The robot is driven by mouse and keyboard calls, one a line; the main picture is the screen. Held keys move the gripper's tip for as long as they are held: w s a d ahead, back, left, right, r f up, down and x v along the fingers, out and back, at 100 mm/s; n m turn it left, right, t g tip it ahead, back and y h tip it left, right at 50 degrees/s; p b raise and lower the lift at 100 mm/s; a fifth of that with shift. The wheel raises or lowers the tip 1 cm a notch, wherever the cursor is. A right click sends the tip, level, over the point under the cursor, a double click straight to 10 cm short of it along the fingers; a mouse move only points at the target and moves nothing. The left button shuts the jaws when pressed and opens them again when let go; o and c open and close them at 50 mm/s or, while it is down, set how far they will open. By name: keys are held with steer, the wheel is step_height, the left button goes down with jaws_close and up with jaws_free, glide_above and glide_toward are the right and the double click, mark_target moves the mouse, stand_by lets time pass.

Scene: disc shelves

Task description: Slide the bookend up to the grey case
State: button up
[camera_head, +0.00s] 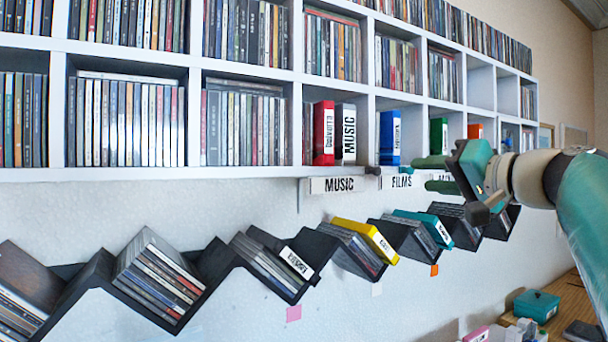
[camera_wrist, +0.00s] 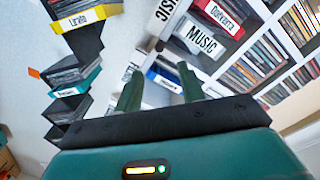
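My gripper (camera_head: 432,174) is open in the head view, its two green fingers apart in front of the shelf edge, near the FILMS label. In the wrist view my gripper (camera_wrist: 158,84) points at the shelf, with a blue case (camera_wrist: 165,80) beyond the fingers. That blue case (camera_head: 390,138) stands in a shelf compartment in the head view. I cannot make out a bookend for certain. Nothing visible is held.
A green case (camera_head: 438,136) and an orange case (camera_head: 475,131) stand farther right. A small dark knob (camera_head: 372,170) sits at the shelf edge. Below, a black zigzag rack (camera_head: 215,262) holds discs, a yellow case (camera_head: 366,240) and a teal case (camera_head: 425,228). A wooden table (camera_head: 572,292) is at lower right.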

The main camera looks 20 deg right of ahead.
steer(key=d, duration=0.1)
glide_toward(380, 171)
steer(key=w, duration=0.3)
steer(key=w+a, duration=0.1)
steer(key=w, duration=0.4)
steer(key=shift+w+a+f, duration=0.1)
steer(key=shift+w+a, duration=0.1)
steer(key=shift+w, duration=0.2)
steer(key=shift+s+a, duration=0.1)
steer(key=shift+a, duration=0.1)
steer(key=shift+d, duration=0.1)
steer(key=shift+c, duration=0.7)
jaws_close()
